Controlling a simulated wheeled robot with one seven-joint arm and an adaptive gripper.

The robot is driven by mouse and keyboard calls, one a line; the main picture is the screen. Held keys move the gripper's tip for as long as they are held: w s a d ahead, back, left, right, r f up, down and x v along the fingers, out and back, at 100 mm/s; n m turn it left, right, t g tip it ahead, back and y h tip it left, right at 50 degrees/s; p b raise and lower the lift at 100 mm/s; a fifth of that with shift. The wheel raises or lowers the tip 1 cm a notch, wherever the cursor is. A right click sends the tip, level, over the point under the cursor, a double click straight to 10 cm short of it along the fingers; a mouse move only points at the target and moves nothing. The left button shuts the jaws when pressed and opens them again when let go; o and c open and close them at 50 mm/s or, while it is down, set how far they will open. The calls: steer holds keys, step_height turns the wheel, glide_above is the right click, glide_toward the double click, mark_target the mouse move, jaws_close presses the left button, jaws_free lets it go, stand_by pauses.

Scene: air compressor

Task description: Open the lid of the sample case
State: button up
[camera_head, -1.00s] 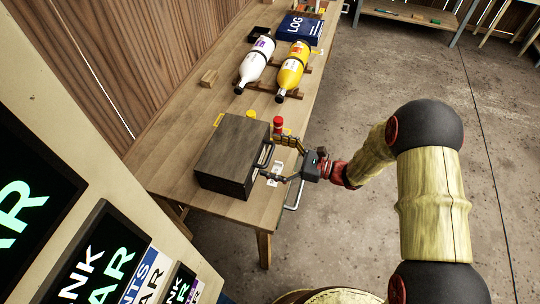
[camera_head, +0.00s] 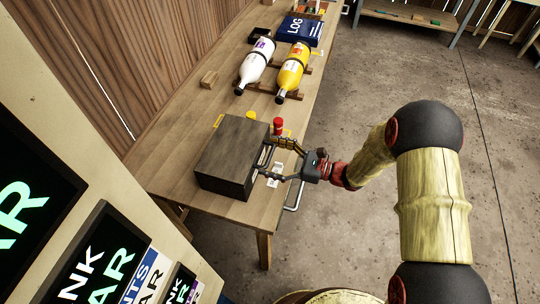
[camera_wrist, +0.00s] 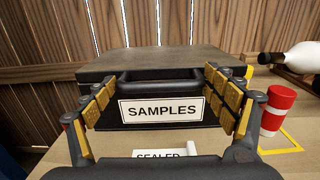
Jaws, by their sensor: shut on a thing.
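The sample case (camera_head: 230,150) is a dark box on the near end of the wooden table, with its lid (camera_wrist: 155,60) down. Its front carries a white "SAMPLES" label (camera_wrist: 161,110) and a dark handle (camera_wrist: 160,75) above the label. My gripper (camera_head: 267,158) is at the case's front face. In the wrist view its two yellow-padded fingers (camera_wrist: 160,88) stand at the left and right ends of the handle, shut on it. The exact contact at the fingertips is hard to see.
White (camera_head: 256,62) and yellow (camera_head: 292,70) bottles lie in racks farther back. A "SEALED" tag (camera_wrist: 168,154) lies before the case.

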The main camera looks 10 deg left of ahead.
steer(key=c, duration=0.4)
steer(key=shift+o, duration=0.2)
steer(key=shift+r, duration=0.2)
